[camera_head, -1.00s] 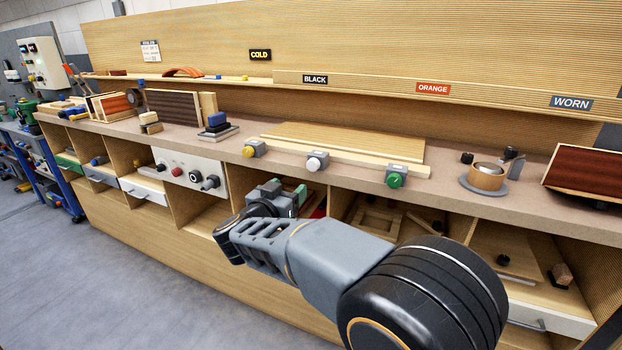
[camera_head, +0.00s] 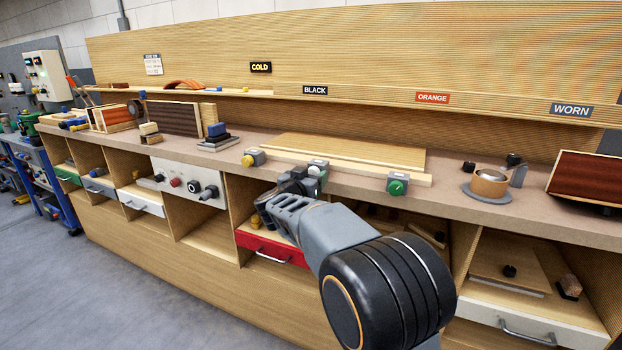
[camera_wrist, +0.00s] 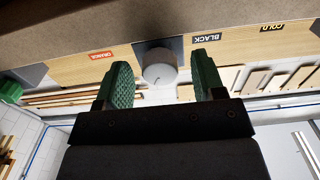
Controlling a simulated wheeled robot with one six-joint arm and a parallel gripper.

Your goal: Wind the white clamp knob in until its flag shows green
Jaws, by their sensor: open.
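The white clamp knob (camera_wrist: 159,66) shows in the wrist view, between and just beyond the two green fingertips of my gripper (camera_wrist: 160,85). The fingers are open, with gaps on both sides of the knob. In the head view the white knob (camera_head: 316,171) is partly covered by my gripper (camera_head: 303,182), which is at the bench's front edge. The knob's grey clamp block (camera_head: 318,163) sits on the wooden rail in front of a pale board (camera_head: 350,150). I cannot make out the flag's colour.
A yellow knob (camera_head: 248,160) is on the clamp to the left, and a green knob (camera_head: 396,188) on the clamp to the right. A red drawer (camera_head: 270,249) is below my gripper. A round wooden pot (camera_head: 489,183) stands at the right.

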